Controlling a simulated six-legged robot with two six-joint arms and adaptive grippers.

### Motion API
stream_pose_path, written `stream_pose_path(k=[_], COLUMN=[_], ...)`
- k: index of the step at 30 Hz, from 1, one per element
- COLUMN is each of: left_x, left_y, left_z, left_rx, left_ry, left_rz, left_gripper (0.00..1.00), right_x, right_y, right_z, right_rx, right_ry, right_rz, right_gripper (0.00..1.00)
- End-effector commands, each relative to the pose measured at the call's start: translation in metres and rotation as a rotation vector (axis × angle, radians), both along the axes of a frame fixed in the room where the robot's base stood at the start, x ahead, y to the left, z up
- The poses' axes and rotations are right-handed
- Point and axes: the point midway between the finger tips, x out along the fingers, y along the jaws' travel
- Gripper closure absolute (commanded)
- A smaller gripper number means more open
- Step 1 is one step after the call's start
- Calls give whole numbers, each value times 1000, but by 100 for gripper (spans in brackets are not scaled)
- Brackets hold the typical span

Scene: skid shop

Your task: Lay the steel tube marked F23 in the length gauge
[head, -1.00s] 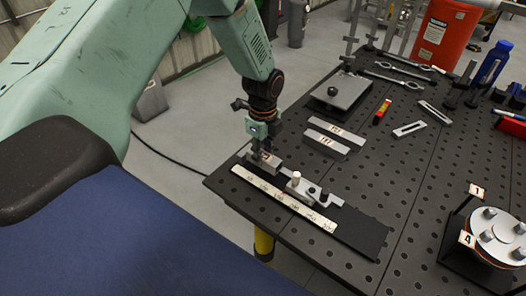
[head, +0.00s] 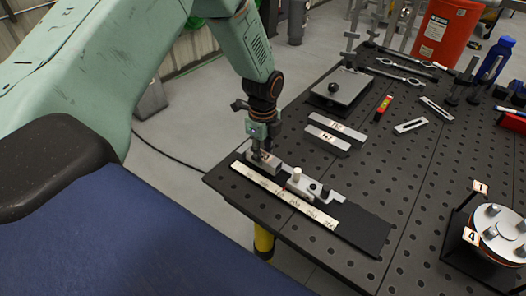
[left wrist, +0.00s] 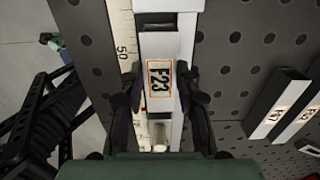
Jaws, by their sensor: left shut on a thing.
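The steel tube marked F23 (left wrist: 160,85) is between the fingers of my left gripper (left wrist: 160,95), with its orange-framed label facing the wrist camera. In the head view the tube (head: 264,164) is at the far left end of the length gauge (head: 362,230), beside its white scale (head: 285,196). My left gripper (head: 262,150) is above it, pointing down, shut on it. A pale peg (head: 297,174) stands on the gauge's metal fitting to the tube's right. Whether the tube rests fully on the gauge cannot be told. My right gripper is not in view.
Two more labelled tubes (head: 328,141) lie behind the gauge. A plate with a black knob (head: 341,88), a red-yellow level (head: 383,107) and a slotted bar (head: 410,125) lie further back. A numbered round fixture (head: 497,232) stands at the right. The table's edge is close to the gauge.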

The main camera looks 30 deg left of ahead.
Motion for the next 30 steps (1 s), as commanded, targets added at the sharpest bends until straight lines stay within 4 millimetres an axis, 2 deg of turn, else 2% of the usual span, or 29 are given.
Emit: stream_pose_path(k=[21, 22, 30], left_x=[0, 0, 0], left_y=[0, 0, 0], left_z=[-10, -9, -9], left_rx=[0, 0, 0], left_ry=[-1, -1, -1], left_rz=[0, 0, 0], left_gripper=[98, 67, 44], right_x=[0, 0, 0], right_y=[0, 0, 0], right_z=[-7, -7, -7], right_rx=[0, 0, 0], right_ry=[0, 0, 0], right_rz=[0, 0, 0], right_gripper=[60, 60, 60])
